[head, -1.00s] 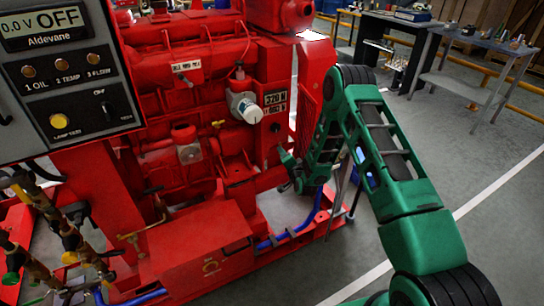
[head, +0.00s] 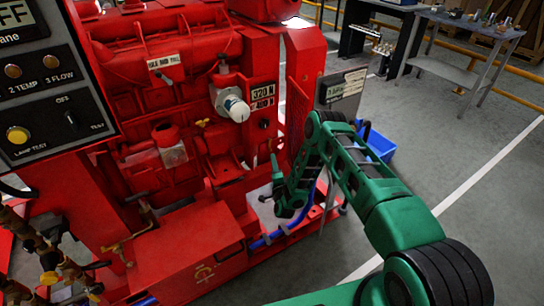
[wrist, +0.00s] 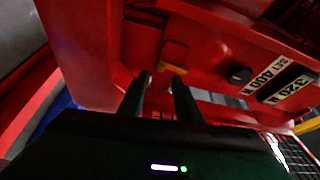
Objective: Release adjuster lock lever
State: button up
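A small orange-yellow lever-like part (wrist: 173,53) is on the red pumpset frame in the wrist view, just beyond my fingertips. It may be the adjuster lock lever; I cannot be sure. My gripper (wrist: 162,80) has its two dark fingers apart, with a gap between them and nothing clearly held. Whether they touch the part cannot be told. In the head view my gripper (head: 274,165) is low in front of the frame, below the label plates (head: 263,97) reading 320 N and 400 N. A black knob (head: 265,124) sits under the plates; it also shows in the wrist view (wrist: 240,75).
A white cylindrical fitting (head: 234,107) sticks out left of the plates. A grey control panel (head: 50,85) fills the upper left. A blue hose (head: 275,237) runs along the base. A blue bin (head: 376,145) stands behind my arm. The floor on the right is clear.

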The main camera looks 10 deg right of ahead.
aim_at(270, 145)
jog(key=w, duration=0.5)
jog(key=shift+w+d+r, duration=0.15)
jog(key=shift+w+r, duration=0.05)
jog(key=shift+w, duration=0.1)
grip_shut()
